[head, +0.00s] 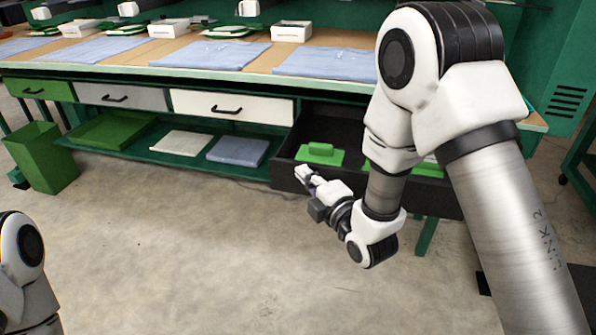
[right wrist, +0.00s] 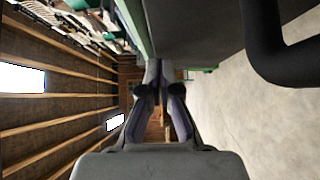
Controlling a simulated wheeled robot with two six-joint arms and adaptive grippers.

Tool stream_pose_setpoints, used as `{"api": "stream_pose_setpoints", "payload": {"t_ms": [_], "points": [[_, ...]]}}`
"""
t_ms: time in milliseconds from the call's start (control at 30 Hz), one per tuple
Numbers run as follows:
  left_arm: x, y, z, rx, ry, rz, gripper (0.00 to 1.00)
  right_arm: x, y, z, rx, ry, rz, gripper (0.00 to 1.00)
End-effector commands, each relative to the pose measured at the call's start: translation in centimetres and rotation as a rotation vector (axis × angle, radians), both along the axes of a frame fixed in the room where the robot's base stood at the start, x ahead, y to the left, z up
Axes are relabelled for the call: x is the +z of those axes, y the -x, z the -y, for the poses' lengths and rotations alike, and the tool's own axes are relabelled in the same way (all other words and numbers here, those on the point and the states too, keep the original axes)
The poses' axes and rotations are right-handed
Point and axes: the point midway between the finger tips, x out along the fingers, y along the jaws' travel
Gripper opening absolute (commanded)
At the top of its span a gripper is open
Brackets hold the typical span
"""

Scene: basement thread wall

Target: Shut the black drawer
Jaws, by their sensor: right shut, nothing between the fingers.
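The black drawer (head: 283,178) stands pulled out under the right part of the bench in the head view. Green items (head: 320,153) lie inside it, and my right arm hides much of its right side. My right gripper (head: 302,174) is shut and empty, in front of the drawer's left front part. In the right wrist view the shut fingers (right wrist: 160,75) point along the dark drawer face (right wrist: 200,35), with the black handle (right wrist: 275,55) at the right. Whether the fingers touch the face I cannot tell. My left gripper is not in view.
The green (head: 45,90), grey (head: 122,96) and white (head: 235,106) drawers to the left look shut. A low green shelf (head: 190,160) holds trays and folded cloth. A green bin (head: 42,158) stands at far left. The concrete floor (head: 190,250) in front is clear.

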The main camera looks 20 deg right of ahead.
Motion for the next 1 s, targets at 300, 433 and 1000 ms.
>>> {"api": "stream_pose_setpoints", "payload": {"t_ms": [300,433,1000], "points": [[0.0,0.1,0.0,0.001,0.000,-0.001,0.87,0.0,0.4,0.1,0.000,0.001,0.000,0.00],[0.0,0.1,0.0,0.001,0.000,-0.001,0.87,0.0,0.4,0.1,0.000,0.001,0.000,0.00],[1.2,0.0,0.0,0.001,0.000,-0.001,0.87,0.2,-5.4,4.2,-0.004,-0.002,0.003,0.00]]}}
